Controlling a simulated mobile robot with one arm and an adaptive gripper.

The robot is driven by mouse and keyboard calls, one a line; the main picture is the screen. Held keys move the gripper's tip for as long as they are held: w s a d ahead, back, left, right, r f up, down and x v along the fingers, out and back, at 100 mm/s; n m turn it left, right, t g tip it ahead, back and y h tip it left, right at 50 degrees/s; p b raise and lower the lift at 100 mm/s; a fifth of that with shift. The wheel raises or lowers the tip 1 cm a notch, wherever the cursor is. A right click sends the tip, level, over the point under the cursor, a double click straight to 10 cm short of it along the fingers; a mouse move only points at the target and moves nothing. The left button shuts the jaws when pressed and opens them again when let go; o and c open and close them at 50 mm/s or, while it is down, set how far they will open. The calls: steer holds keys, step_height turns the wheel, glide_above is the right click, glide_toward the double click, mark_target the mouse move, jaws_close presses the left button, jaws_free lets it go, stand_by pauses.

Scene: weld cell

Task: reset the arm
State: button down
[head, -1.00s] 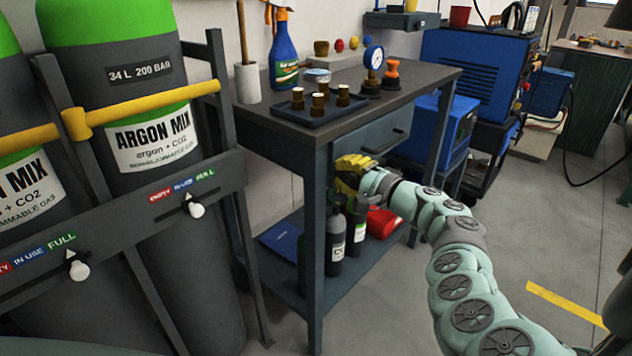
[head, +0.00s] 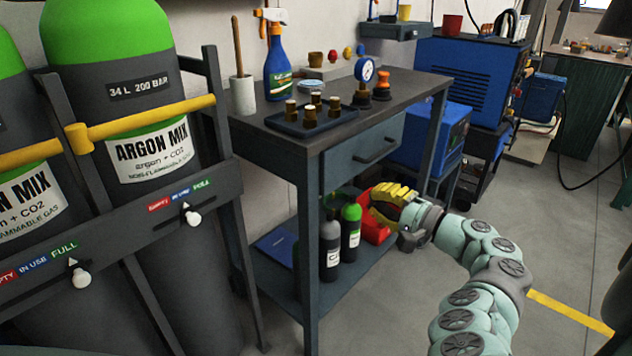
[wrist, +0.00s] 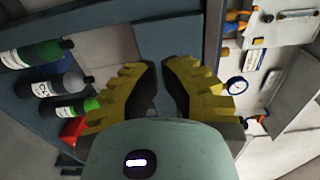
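My gripper (head: 378,204), with yellow fingers, is at the right front of the workbench (head: 310,158), below the level of its top and in front of the lower shelf. In the wrist view its two yellow fingers (wrist: 161,68) stand apart with nothing between them, so it is open and empty. My pale green arm reaches in from the lower right. A red item (head: 374,233) on the lower shelf is partly hidden behind the gripper in the head view.
Small bottles with green (head: 351,228) and grey (head: 330,245) tops stand on the lower shelf near the gripper. The bench drawer (head: 365,150) is shut. A tray (head: 290,127) with brass parts sits on top. Argon cylinders (head: 120,90) stand at left.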

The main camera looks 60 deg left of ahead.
steer(key=shift+v, duration=1.65)
